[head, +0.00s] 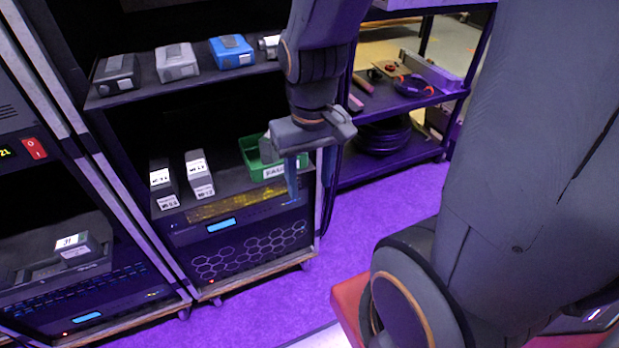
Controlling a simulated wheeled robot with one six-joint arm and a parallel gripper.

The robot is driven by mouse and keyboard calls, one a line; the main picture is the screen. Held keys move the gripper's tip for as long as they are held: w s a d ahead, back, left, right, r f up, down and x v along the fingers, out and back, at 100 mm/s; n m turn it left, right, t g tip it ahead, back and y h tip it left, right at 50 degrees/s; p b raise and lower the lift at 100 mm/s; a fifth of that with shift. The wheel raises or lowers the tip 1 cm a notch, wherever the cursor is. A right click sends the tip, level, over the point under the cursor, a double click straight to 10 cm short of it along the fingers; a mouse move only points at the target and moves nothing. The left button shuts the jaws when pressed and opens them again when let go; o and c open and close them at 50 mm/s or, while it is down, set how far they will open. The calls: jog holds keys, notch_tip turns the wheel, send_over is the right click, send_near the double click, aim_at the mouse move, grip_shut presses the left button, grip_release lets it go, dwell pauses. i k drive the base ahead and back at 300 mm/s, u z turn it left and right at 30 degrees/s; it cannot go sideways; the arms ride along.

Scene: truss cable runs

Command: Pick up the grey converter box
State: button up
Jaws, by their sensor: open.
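A grey converter box (176,62) sits on the upper shelf of the open rack, between a black box (117,73) on its left and a blue box (231,51) on its right. My gripper (309,170) is open and points down, with nothing seen between its fingers. It is in front of the right side of the rack, to the right of the grey box and lower in the picture. It partly covers a green bin (277,172) behind it.
Another small light device (269,44) is partly hidden by my arm. Two upright labelled boxes (198,174) (163,184) stand on the lower shelf. A black cart (400,165) with tools and cables stands at the right. Purple carpet (350,240) is clear in front.

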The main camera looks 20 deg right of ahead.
aim_at(79, 250)
jog(key=u, duration=2.05)
jog(key=k, duration=1.3)
jog(key=u, duration=0.75)
jog(key=i, duration=2.05)
jog(key=z, duration=1.65)
jog(key=i, duration=0.65)
jog(key=z, duration=0.55)
